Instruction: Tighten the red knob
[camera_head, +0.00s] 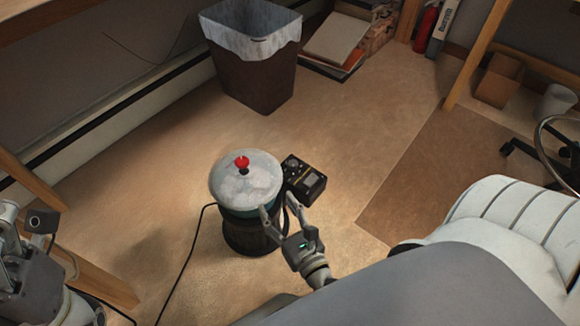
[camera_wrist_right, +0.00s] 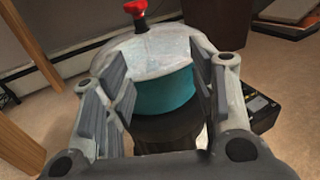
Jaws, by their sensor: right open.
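The red knob (camera_head: 242,162) stands upright on top of the round grey lid (camera_head: 232,187) of a dark cylindrical pot with a teal band (camera_head: 240,211). In the right wrist view the red knob (camera_wrist_right: 136,10) shows at the top, beyond the lid (camera_wrist_right: 160,50). My right gripper (camera_head: 274,207) is open and empty. Its fingers are at the near right side of the pot, lower than the knob and apart from it; I cannot tell whether they touch the pot. My left arm shows at the lower left edge; its fingertips cannot be made out.
A black control box (camera_head: 304,180) sits right beside the pot. A black cable (camera_head: 194,245) runs along the floor on the left. A lined trash bin (camera_head: 255,80) stands behind. A wooden leg (camera_head: 100,284) is at the lower left. The floor left of the pot is mostly clear.

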